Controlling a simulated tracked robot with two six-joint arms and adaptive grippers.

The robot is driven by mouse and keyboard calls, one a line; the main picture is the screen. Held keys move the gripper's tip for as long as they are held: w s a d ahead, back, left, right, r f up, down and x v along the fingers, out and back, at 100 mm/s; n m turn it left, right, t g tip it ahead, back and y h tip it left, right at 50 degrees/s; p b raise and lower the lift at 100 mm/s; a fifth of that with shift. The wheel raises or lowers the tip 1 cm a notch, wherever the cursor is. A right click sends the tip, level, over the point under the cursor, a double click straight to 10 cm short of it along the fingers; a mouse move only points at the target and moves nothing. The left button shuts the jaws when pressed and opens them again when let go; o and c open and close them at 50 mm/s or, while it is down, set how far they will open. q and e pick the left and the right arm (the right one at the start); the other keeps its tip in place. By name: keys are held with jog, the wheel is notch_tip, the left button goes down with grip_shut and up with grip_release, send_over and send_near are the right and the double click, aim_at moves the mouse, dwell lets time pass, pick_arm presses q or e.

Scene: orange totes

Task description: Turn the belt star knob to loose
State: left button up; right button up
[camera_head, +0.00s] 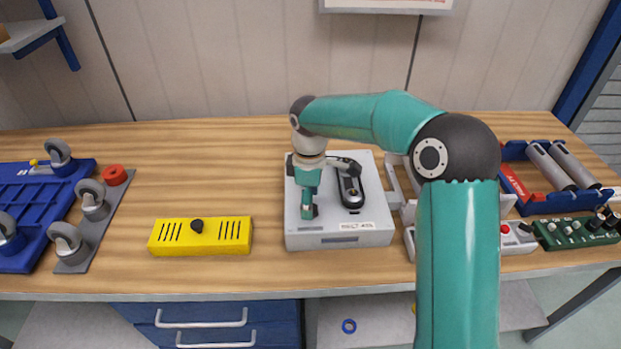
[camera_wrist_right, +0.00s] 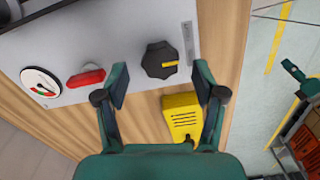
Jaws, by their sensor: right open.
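A grey box (camera_head: 378,222) stands on the bench, with a black belt loop (camera_head: 350,190) on its top and a small label on its front. My right gripper (camera_head: 308,206) points down over the left part of this box. In the right wrist view the right gripper (camera_wrist_right: 160,82) is open and empty. A black lobed knob (camera_wrist_right: 160,60) with a yellow mark sits on a grey panel, in line with the gap between the fingers and beyond their tips. I see no contact. In the head view the gripper hides most of that spot. My left gripper is not in view.
In the right wrist view, a red switch (camera_wrist_right: 86,78) and a gauge (camera_wrist_right: 40,83) share the panel. A yellow box (camera_head: 225,235) with a black knob stands left of the grey box. Casters (camera_head: 92,200) stand at far left, trays at right.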

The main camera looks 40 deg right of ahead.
notch_tip(320, 180, up, 10)
jog(key=shift+f, duration=0.15)
dwell(0.6)
